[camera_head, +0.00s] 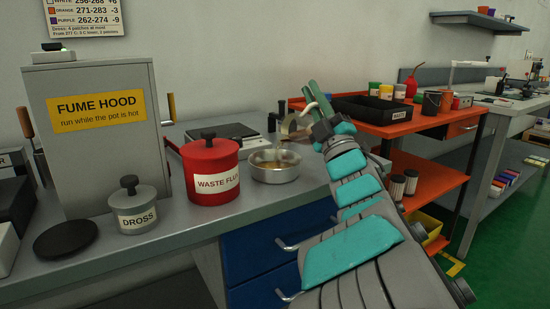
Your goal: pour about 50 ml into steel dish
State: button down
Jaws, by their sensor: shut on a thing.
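The steel dish (275,174) is a round, shallow metal bowl on the grey bench, right of the red pot. My gripper (313,107) is up and to the right of the dish, shut on a vessel, with a pale curved handle-like part between its fingers. The small brownish-grey vessel (292,126) appears tilted toward the dish. The level in the dish is too small to tell. My gripper partly hides the vessel.
A red WASTE FLUX pot (207,188) stands close left of the dish. A grey DROSS pot (139,215) and the fume hood (97,140) are further left. A scale-like device (222,133) is behind. An orange cart (398,125) with a black tray (376,108) stands right.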

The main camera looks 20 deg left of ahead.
jog(key=shift+s+r+n, duration=0.1)
jog(key=shift+s+n, duration=0.05)
jog(key=shift+n, duration=0.25)
jog(key=m+h, duration=0.1)
jog(key=m, duration=0.1)
jog(key=w+m+t+h, duration=0.1)
jog(key=m, duration=0.1)
jog(key=w+f+m+h+b, duration=0.1)
jog(key=shift+d+m+t+h, duration=0.3)
jog(key=shift+d+m+h, duration=0.1)
jog(key=shift+w+d+f+m+h, duration=0.1)
jog(key=shift+w+m+h, duration=0.15)
jog(key=shift+m+h, duration=0.4)
jog(key=shift+w+d+m+h, duration=0.1)
jog(key=shift+w+m+h, duration=0.1)
jog(key=shift+m+h, duration=0.45)
jog(key=shift+w+d+r+m+h, duration=0.1)
jog(key=shift+w+r+m+h, duration=0.15)
jog(key=shift+m, duration=0.3)
jog(key=shift+w+d+r+m+h, duration=0.1)
jog(key=shift+w+m+h, duration=0.2)
jog(key=shift+m, duration=0.25)
jog(key=shift+w+d+m+h, duration=0.1)
jog(key=shift+w+m+h, duration=0.05)
jog(key=shift+m+h, duration=0.2)
